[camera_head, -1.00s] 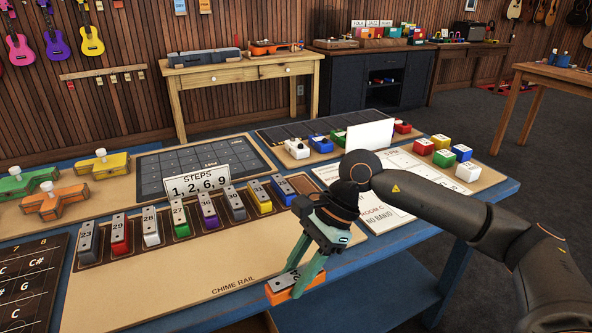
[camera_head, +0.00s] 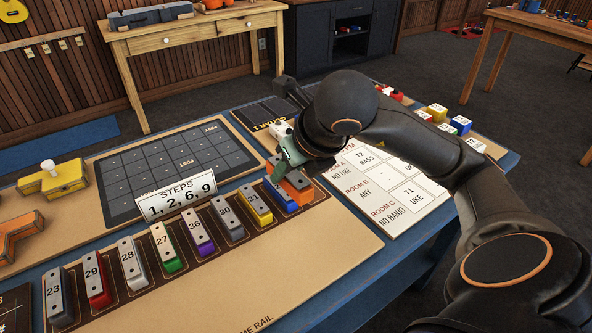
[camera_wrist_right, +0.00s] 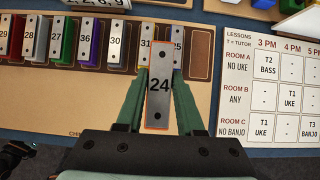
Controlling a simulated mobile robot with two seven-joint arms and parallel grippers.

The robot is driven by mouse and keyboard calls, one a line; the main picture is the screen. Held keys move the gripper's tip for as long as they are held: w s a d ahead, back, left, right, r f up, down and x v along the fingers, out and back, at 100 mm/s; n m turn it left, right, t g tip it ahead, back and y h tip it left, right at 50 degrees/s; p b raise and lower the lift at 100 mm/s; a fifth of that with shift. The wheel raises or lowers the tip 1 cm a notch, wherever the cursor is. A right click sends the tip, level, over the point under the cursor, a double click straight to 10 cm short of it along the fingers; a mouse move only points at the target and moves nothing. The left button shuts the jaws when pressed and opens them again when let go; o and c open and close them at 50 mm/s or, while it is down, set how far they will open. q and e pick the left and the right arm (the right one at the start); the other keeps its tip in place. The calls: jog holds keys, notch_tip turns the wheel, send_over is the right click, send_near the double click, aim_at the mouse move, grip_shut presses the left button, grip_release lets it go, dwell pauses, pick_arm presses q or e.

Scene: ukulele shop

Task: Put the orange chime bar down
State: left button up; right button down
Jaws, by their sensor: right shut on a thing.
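The orange chime bar (camera_head: 299,183), with a grey top plate marked 24, is between the green fingers of my right gripper (camera_head: 288,160). In the right wrist view the bar (camera_wrist_right: 159,85) is clasped lengthwise, its top plate facing the camera. The chime rail (camera_head: 150,262) holds a row of bars, with the blue bar 25 (camera_head: 276,198) at its right end. An empty dark slot (camera_wrist_right: 200,52) lies just right of bar 25 in the wrist view. The orange bar appears above the rail near that end; its exact height is unclear.
The STEPS sign (camera_head: 176,196) stands behind the row of bars. A lesson chart (camera_head: 400,185) lies right of the rail. Yellow bar 31 (camera_head: 255,205) is next to bar 25. The board's front strip is bare.

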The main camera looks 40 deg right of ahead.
jog(key=w+d+f, duration=0.2)
jog(key=d+f, duration=0.1)
jog(key=w+d+f+b, duration=0.1)
jog(key=w+d+f, duration=0.2)
jog(key=d, duration=0.1)
jog(key=w+d+f+b, duration=0.1)
jog(key=w+d+f, duration=0.1)
jog(key=d, duration=0.1)
jog(key=shift+w+d+f, duration=0.15)
jog(key=shift+w+f, duration=0.15)
jog(key=shift+f, duration=0.1)
jog(key=shift+w+d+f, duration=0.15)
jog(key=shift+d+f, duration=0.15)
jog(key=shift+f, duration=0.15)
jog(key=shift+w+d+f, duration=0.1)
jog(key=shift+f, duration=1.45)
jog(key=shift+b, duration=0.3)
jog(key=c, duration=0.5)
grip_release()
jog(key=shift+c, duration=0.2)
jog(key=v, duration=1.2)
